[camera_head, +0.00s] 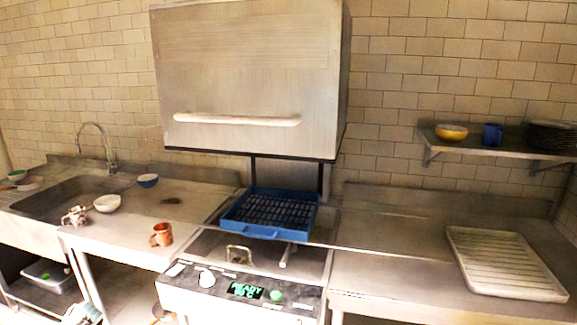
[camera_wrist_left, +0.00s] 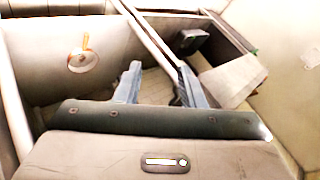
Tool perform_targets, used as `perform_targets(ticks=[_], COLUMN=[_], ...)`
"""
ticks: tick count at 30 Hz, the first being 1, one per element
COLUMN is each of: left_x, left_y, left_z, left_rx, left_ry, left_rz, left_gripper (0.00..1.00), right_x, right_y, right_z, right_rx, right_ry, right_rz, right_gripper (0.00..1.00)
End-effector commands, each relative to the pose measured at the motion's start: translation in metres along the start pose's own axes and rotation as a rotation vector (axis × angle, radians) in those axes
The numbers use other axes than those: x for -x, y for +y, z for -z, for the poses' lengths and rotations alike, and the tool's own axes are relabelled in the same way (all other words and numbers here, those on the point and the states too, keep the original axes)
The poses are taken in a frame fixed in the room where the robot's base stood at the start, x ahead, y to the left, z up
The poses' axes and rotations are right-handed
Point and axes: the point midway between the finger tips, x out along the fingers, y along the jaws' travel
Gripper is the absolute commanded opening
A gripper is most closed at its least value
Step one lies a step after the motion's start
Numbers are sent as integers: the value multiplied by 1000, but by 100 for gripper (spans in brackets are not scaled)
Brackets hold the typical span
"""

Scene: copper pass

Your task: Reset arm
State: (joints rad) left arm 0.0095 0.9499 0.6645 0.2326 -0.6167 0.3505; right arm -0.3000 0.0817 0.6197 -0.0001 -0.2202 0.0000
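My left gripper (camera_wrist_left: 158,84) shows in the left wrist view with its two blue-grey fingers spread apart. Nothing is visible between them. Behind the fingers are grey panels, a pale bar and a small round white thing with an orange strip (camera_wrist_left: 83,58). In the head view I cannot clearly make out either gripper; a small grey shape at the bottom left edge is too unclear to name. My right gripper is not seen.
The dishwasher hood (camera_head: 250,75) is raised above a blue rack (camera_head: 228,221). Left counter: brown mug (camera_head: 161,235), patterned mug (camera_head: 75,216), white bowl (camera_head: 107,203), blue bowl (camera_head: 148,180), and sink (camera_head: 60,198). Right: white ribbed tray (camera_head: 470,240); shelf (camera_head: 480,146) with yellow bowl (camera_head: 451,132), blue mug (camera_head: 492,134), dark plates (camera_head: 552,136).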

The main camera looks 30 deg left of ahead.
Motion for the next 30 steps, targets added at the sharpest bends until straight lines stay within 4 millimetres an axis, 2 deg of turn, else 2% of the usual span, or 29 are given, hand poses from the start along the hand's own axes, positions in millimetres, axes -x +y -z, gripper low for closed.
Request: perform_targets(ticks=[1, 3, 11, 12, 20, 26, 30], left_x=[-8, -16, -28, -30, -30, -12, 17], left_y=[-10, -20, -46, -39, 57, 158, 239], left_z=[-23, -46, -119, -130, -217, -307, -373], left_rx=[-126, -286, -783, -818, -748, -692, -647], left_ry=[23, 59, 151, 158, 102, 46, 1], left_rz=[19, 33, 37, 24, -108, -245, -354], left_gripper=[36, 36, 36, 36, 36, 36, 36], right_x=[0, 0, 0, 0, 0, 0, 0], right_y=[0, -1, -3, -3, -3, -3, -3], right_z=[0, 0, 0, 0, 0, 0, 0], right_rx=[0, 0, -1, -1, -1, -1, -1], right_ry=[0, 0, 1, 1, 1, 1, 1], right_rz=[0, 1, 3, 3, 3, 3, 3], right_gripper=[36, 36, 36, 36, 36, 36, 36])
